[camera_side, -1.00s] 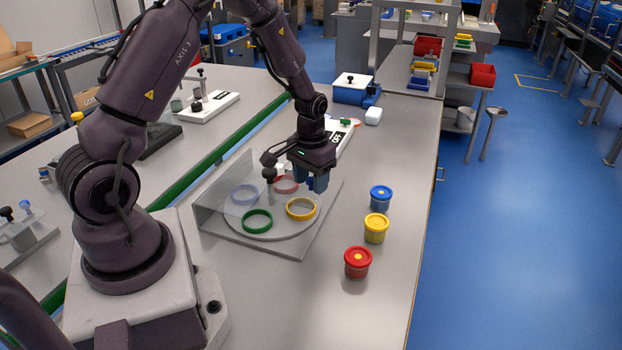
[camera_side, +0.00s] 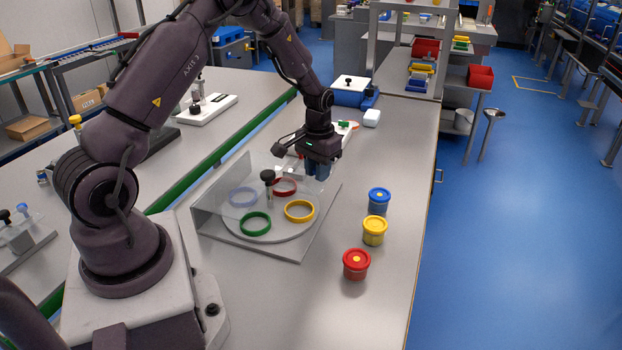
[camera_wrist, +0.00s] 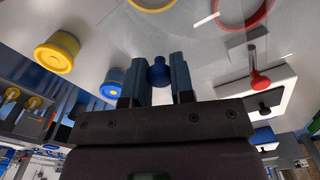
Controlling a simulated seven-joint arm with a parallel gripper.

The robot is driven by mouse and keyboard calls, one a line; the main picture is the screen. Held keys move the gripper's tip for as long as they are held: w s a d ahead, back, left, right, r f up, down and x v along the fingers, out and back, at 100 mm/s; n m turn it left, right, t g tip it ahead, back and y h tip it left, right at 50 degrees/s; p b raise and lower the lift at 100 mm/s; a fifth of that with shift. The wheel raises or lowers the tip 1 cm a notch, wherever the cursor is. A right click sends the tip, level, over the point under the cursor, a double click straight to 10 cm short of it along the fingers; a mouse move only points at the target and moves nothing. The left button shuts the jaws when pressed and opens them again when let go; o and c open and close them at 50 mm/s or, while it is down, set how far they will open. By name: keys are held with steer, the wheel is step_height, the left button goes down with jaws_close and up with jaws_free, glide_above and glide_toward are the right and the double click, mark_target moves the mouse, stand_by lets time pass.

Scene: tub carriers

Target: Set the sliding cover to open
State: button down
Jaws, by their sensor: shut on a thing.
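The tub carrier (camera_side: 296,250) is a grey base with a round plate holding green, yellow, red and pale blue rings. A clear panel (camera_side: 228,178) stands over its left side; the exact edges of the clear sliding cover are hard to see. A black knob on a post (camera_side: 267,176) stands near the plate's middle. My gripper (camera_side: 318,176) is at the carrier's far right edge, beyond the yellow ring (camera_side: 299,211). In the wrist view my gripper (camera_wrist: 162,82) is shut on a small blue knob (camera_wrist: 159,72) between its fingers. What lies under the knob is hidden.
Blue (camera_side: 379,201), yellow (camera_side: 374,230) and red (camera_side: 356,264) lidded tubs stand in a row right of the carrier. A white device with a red-knobbed lever (camera_wrist: 260,82) lies behind my gripper. The bench's front right is clear.

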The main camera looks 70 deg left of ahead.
steer(key=w+a, duration=0.5)
steer(key=shift+w+a, duration=0.25)
steer(key=c, duration=1)
jaws_free()
steer(key=shift+r, duration=0.1)
step_height(320, 180, up, 13)
steer(key=shift+f, duration=0.1)
